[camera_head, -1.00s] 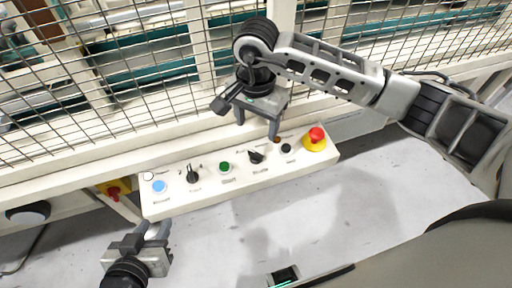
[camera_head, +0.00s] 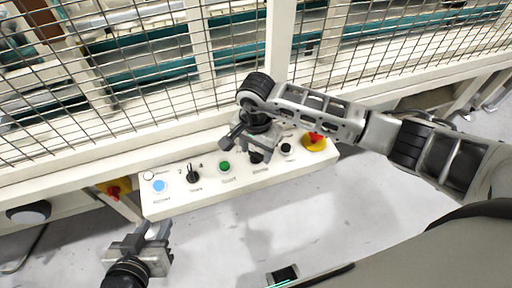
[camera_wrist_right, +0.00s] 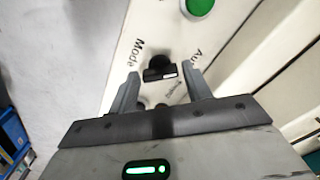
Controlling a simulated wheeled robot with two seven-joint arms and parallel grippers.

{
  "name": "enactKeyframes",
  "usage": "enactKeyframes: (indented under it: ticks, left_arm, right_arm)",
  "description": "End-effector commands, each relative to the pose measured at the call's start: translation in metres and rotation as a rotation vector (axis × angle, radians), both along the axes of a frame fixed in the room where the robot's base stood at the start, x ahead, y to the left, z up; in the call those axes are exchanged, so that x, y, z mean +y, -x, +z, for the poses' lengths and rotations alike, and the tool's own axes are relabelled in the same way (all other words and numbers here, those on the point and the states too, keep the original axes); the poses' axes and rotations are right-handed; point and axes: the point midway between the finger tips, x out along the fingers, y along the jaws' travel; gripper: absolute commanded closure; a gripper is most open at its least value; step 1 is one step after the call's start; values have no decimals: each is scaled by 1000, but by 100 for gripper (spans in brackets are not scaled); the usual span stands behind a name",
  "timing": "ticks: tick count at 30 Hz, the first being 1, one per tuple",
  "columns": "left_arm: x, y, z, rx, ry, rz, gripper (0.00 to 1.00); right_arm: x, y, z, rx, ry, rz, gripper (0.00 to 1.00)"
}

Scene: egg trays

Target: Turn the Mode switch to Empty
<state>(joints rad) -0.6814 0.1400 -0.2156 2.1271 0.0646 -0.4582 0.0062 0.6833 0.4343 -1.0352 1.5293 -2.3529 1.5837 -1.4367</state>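The Mode switch is a black rotary knob (camera_wrist_right: 160,68) on the white control panel (camera_head: 185,208), with the word "Mode" printed beside it in the right wrist view. My right gripper (camera_wrist_right: 160,74) is open, its two fingers on either side of the knob with gaps visible. In the head view this gripper (camera_head: 258,148) is low over the panel and partly hides the switch (camera_head: 257,157). Part of an "Au..." label shows; another small label is too blurred to read surely. My left gripper (camera_head: 153,231) is open and empty, left of and in front of the panel.
The panel also carries a blue button (camera_head: 159,186), another black rotary switch (camera_head: 193,175), a green button (camera_head: 224,167), a black button (camera_head: 286,148) and a red emergency stop (camera_head: 316,137) on yellow. A wire mesh fence (camera_head: 150,75) stands behind it.

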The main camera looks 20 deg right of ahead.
Motion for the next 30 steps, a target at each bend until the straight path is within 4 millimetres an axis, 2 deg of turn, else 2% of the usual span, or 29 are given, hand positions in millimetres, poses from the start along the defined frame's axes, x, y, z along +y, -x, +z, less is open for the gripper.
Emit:
enactKeyframes:
  ticks: [1, 3, 11, 17, 30]
  left_arm:
    - [0, 0, 0, 0, 0, 0, 64]
    - [0, 0, 0, 0, 0, 0, 64]
    - [0, 0, -1, 0, 0, 0, 64]
    - [0, -1, -3, -1, 3, 0, 64]
    - [-2, -3, -7, -12, 24, 2, 64]
  right_arm:
    - [0, 0, 0, 0, 0, 0, 66]
    - [0, 0, 0, 0, 0, 0, 83]
    - [0, 0, 1, 0, 0, -12, 83]
    - [-1, 0, 0, -1, 1, -83, 83]
    - [0, -1, 0, -2, 0, -450, 83]
